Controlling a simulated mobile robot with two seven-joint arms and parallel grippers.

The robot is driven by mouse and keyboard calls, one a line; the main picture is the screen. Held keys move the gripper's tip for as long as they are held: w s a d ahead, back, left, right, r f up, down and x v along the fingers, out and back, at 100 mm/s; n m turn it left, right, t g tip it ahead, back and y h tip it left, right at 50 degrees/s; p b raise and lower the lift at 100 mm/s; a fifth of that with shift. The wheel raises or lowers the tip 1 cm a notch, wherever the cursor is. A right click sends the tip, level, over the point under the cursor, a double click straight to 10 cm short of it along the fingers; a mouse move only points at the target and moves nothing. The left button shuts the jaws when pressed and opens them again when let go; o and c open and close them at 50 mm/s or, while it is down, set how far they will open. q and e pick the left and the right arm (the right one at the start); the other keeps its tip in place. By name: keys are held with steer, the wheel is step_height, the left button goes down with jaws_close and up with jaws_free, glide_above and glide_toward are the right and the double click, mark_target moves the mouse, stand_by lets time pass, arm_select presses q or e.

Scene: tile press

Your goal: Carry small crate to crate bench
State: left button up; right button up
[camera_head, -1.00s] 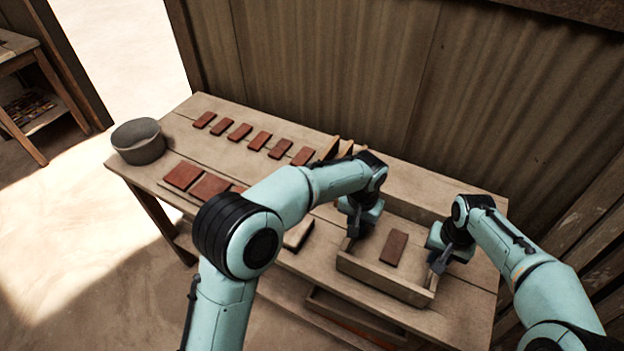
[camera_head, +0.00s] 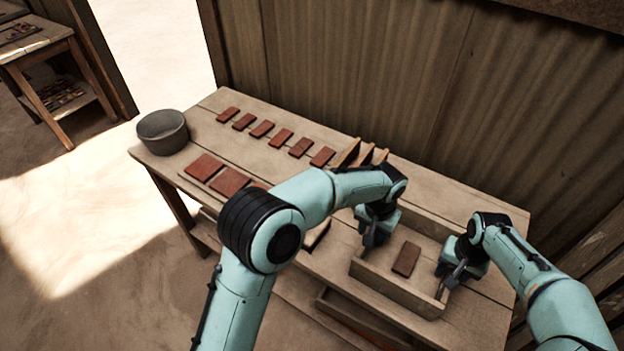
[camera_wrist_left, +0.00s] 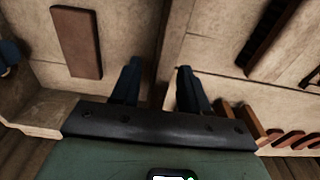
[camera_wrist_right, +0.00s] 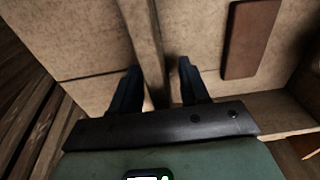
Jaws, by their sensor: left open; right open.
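The small crate (camera_head: 400,292) is a shallow, open wooden tray on the right part of the workbench, with one red-brown tile (camera_head: 406,258) lying in it. My left gripper (camera_head: 372,238) is at the crate's left wall, pointing down. In the left wrist view its open fingers (camera_wrist_left: 158,70) stand on either side of that wall. My right gripper (camera_head: 452,275) is at the crate's right wall. In the right wrist view its open fingers (camera_wrist_right: 158,68) also straddle the wall. The crate rests on the bench. My left forearm hides part of the bench's middle.
The workbench (camera_head: 483,310) also bears rows of tiles (camera_head: 281,137), a grey bucket (camera_head: 162,132) and an upright wooden rack (camera_head: 365,153) behind my left wrist. A corrugated wall closes off the back. Another wooden table (camera_head: 38,45) stands far left, with open floor before it.

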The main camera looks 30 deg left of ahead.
steer(key=shift+r, duration=0.2)
arm_select(q)
step_height(320, 180, up, 12)
steer(key=shift+s, duration=0.4)
arm_select(e)
steer(key=r, duration=1.1)
steer(key=shift+s+r, duration=0.35)
steer(key=shift+s, duration=0.05)
